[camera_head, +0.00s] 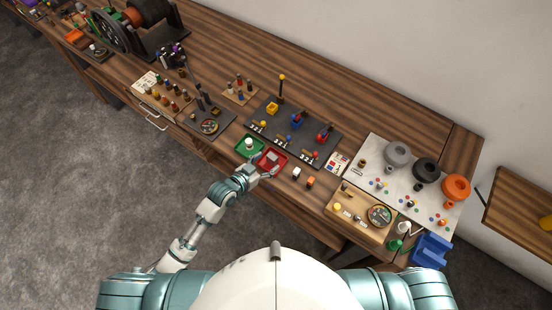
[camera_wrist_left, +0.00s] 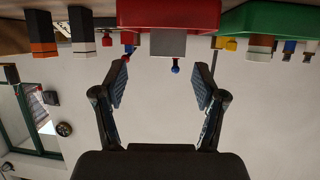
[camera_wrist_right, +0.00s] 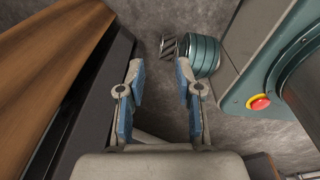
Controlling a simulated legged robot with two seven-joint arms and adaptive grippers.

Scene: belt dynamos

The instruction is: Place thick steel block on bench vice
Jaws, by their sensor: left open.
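A grey block (camera_wrist_left: 168,42), which looks like the steel block, sits in the red tray (camera_head: 277,154) on the bench. The red tray (camera_wrist_left: 168,14) also shows in the left wrist view, which is upside down. My left gripper (camera_head: 266,166) is at the near edge of this tray. Its fingers (camera_wrist_left: 160,85) are spread, with the block ahead between them and nothing held. A blue fixture (camera_head: 431,250) at the bench's near right corner may be the vice; I cannot be sure. My right gripper (camera_wrist_right: 160,85) is open and empty beside the bench, outside the head view.
A green tray (camera_head: 244,153) holding a white-topped cylinder stands just left of the red tray. A white-topped block (camera_head: 296,172) and an orange-topped block (camera_head: 310,182) stand to its right. A dark panel (camera_head: 270,132) with upright parts lies behind. A wooden board (camera_head: 345,217) is farther right.

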